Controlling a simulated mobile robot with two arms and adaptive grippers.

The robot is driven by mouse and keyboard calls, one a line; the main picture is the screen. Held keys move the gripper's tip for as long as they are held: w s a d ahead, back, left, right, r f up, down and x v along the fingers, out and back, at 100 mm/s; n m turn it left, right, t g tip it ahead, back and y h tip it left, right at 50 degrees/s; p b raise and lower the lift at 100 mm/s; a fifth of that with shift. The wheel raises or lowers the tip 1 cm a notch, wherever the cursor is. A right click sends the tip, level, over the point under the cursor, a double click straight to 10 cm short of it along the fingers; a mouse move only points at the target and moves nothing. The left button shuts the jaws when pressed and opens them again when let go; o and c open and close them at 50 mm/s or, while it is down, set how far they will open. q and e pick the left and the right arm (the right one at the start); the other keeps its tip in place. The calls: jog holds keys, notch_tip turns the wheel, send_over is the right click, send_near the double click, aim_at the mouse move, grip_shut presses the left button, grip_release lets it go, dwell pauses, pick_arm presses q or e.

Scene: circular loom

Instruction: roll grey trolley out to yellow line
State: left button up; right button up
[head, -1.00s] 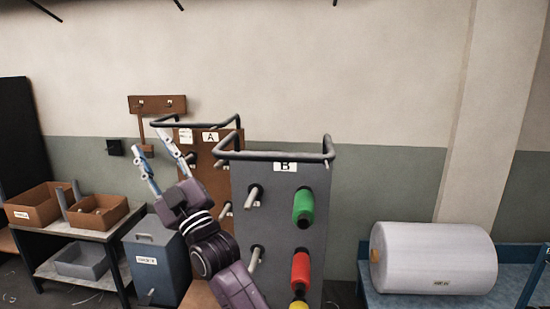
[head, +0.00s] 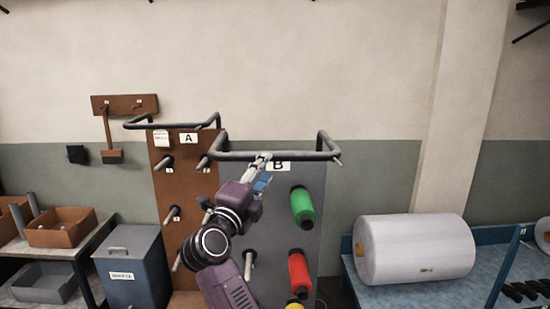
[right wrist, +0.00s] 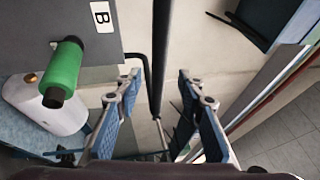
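The grey trolley (head: 275,218) has an upright grey panel labelled B, pegs, and green, red and yellow spools. Its dark handle bar (head: 300,156) runs across the top and also shows in the right wrist view (right wrist: 158,60). My right gripper (head: 262,160) is at this bar, left of the label. In the right wrist view my right gripper (right wrist: 160,85) is open, with one finger on each side of the bar and visible gaps. I cannot tell how deep the bar sits between them. My left gripper and any yellow line are not in view.
A brown trolley (head: 170,200) labelled A stands close on the left. A grey lidded bin (head: 130,270) and a table with brown boxes (head: 62,228) are further left. A blue bench (head: 385,298) with a large white roll (head: 415,248) stands right.

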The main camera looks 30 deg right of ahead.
aim_at(274, 159)
jog(key=p+x, duration=0.2)
jog(key=x, duration=0.5)
jog(key=shift+s+d, duration=0.1)
jog(key=shift+s, duration=0.1)
jog(key=shift+w+d+p, duration=0.25)
jog(key=shift+d+p, duration=0.05)
jog(key=shift+p, duration=0.05)
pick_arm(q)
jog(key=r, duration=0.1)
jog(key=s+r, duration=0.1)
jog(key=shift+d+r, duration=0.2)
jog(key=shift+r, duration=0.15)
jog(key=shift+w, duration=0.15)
pick_arm(e)
grip_shut()
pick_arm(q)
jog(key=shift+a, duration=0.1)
